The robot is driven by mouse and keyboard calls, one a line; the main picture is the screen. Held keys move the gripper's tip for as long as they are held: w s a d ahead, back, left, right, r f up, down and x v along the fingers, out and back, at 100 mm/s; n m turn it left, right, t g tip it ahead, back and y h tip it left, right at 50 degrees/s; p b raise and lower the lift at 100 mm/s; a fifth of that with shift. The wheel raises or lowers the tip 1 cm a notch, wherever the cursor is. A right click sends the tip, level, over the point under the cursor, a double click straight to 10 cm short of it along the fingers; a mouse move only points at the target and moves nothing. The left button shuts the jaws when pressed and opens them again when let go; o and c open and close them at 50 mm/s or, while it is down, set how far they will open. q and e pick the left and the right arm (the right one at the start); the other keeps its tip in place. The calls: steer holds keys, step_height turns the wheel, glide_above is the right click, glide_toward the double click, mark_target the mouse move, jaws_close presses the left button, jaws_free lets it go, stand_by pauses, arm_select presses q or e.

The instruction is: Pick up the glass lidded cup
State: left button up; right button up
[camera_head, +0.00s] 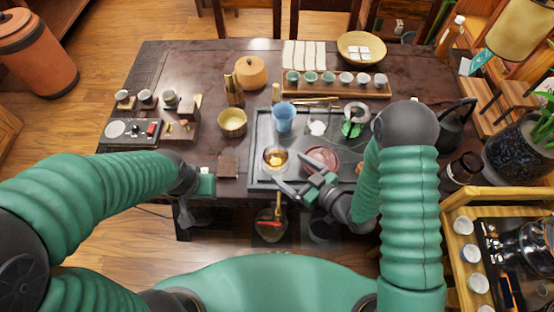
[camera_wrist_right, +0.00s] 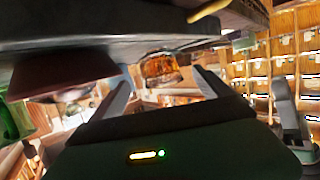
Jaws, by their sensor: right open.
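A small clear glass cup with amber liquid (camera_head: 276,158) stands on the dark tea tray (camera_head: 262,130), near its front left. I take it for the glass lidded cup; its lid is not clear at this size. My right gripper (camera_head: 292,171) is open and empty, just in front and right of the cup, its fingers pointing towards it. In the right wrist view the amber glass (camera_wrist_right: 162,68) shows ahead, between the two spread fingers and apart from them. My left gripper (camera_head: 205,185) is at the table's front edge, left of the tray; its fingers are not clear.
A reddish round dish (camera_head: 322,158) sits right beside my right gripper. A blue cup (camera_head: 284,118) stands behind the amber glass, and a yellow bowl (camera_head: 232,123) stands left of the tray. A row of small cups on a wooden stand (camera_head: 335,90) is at the back.

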mark_target(270, 154)
steer(key=x, duration=0.3)
steer(key=shift+w+f, duration=0.15)
steer(key=shift+w, duration=0.2)
steer(key=x, duration=0.4)
steer(key=a+x, duration=0.1)
steer(key=x, duration=0.1)
steer(key=shift+s+a+r, duration=0.1)
steer(key=shift+s+r, duration=0.25)
steer(key=shift+w+a+f, duration=0.15)
steer(key=shift+w+a, duration=0.05)
steer(key=shift+w, duration=0.1)
steer(key=shift+w+d+f, duration=0.1)
steer(key=shift+d, duration=0.4)
steer(key=shift+c, duration=1.6)
steer(key=shift+a, duration=0.35)
steer(key=c, duration=1.2)
arm_select(q)
steer(key=shift+a+r, duration=0.2)
steer(key=shift+a, duration=0.05)
arm_select(e)
steer(key=shift+d, duration=0.15)
steer(key=shift+c, duration=0.4)
arm_select(q)
steer(key=shift+d, duration=0.15)
arm_select(e)
steer(key=shift+d, duration=0.1)
